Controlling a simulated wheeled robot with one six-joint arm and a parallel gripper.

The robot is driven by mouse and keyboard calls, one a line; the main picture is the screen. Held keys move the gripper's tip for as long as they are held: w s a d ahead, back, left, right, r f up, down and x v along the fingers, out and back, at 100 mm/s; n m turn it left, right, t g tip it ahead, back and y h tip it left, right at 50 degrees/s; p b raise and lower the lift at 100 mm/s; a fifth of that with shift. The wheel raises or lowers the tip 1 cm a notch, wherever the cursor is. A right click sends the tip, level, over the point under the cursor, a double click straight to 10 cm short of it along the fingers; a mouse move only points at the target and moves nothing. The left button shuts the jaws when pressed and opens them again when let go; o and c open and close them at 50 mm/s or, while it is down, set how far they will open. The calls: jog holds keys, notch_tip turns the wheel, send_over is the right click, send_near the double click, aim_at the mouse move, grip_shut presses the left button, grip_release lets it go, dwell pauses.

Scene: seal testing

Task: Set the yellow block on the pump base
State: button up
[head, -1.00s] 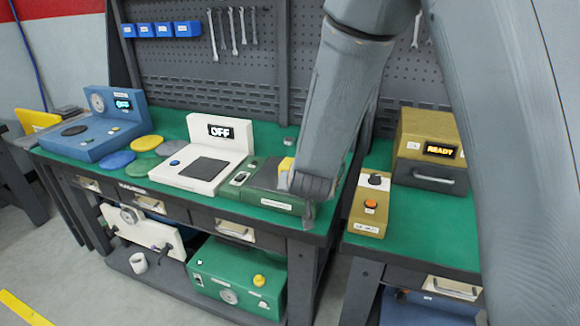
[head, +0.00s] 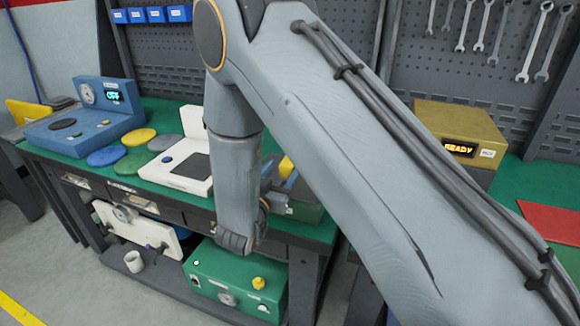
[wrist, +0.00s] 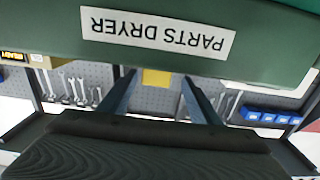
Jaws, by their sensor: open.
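The yellow block (head: 286,167) sits at the back of the green parts dryer (head: 305,207) on the bench, partly hidden by my arm. In the wrist view the yellow block (wrist: 157,79) shows between my two fingers, beyond the dryer's edge. My gripper (wrist: 159,77) is open, its fingers reaching toward the block from the bench front; contact cannot be told. The dryer (wrist: 160,55) fills the wrist view's top with its label upside down. No part is clearly marked as the pump base. A blue gauge unit (head: 72,142) with a round black pad stands at the bench's left.
A white unit (head: 160,170) with a dark plate stands left of my arm. Yellow, green and blue discs (head: 105,157) lie between the units. A brass READY box (head: 462,122) and red sheet (head: 552,222) are right. A green case (head: 215,278) sits on the lower shelf.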

jog(key=w, duration=0.1)
jog(key=w+d+p, duration=0.1)
jog(key=w+d, duration=0.1)
jog(key=shift+r, duration=0.35)
jog(key=shift+w+d+f+p, duration=0.1)
jog(key=shift+w+p, duration=0.2)
jog(key=shift+w, duration=0.35)
jog(key=shift+c, duration=0.4)
jog(key=c, duration=1.3)
